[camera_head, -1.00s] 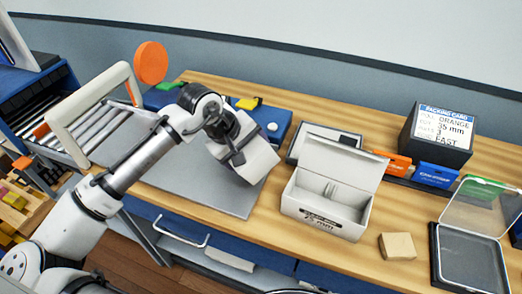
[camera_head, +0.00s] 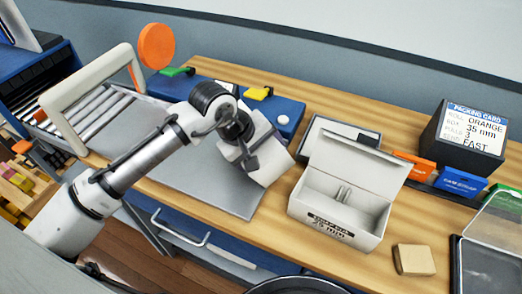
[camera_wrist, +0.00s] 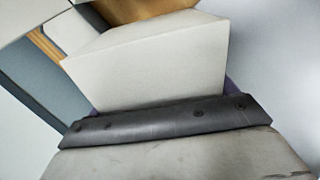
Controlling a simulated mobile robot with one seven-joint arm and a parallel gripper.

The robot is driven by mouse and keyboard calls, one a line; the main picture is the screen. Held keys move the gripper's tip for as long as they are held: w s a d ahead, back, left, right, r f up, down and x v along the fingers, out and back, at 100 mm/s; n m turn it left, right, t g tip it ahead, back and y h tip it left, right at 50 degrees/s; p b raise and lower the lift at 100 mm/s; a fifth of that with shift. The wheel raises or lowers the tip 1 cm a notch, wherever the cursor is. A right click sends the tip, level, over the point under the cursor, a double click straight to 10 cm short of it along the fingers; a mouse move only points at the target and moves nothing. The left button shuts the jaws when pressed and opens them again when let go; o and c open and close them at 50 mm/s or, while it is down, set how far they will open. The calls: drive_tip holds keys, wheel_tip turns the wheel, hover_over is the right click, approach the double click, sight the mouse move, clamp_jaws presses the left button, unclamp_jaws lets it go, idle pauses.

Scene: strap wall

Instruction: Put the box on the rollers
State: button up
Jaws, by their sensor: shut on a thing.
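My gripper (camera_head: 250,158) is at the end of the arm, above the grey mat on the bench. It is shut on a white box (camera_head: 268,165), which is tilted in the head view. In the wrist view the white box (camera_wrist: 155,65) fills the middle, just past the dark gripper edge; its far side is hidden. The rollers (camera_head: 100,115) are at the left in the head view, under a pale arch, well apart from the held box.
An open white box (camera_head: 340,218) with a label stands right of my gripper, with another box (camera_head: 318,138) behind it. A tan block (camera_head: 414,260), a packing card (camera_head: 474,128) and a clear-lidded case (camera_head: 482,268) are further right. The grey mat (camera_head: 215,190) looks bare. The pale arch (camera_head: 88,85) spans the rollers.

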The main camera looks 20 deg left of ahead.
drive_tip(key=shift+f, duration=0.2)
drive_tip(key=o, duration=0.9)
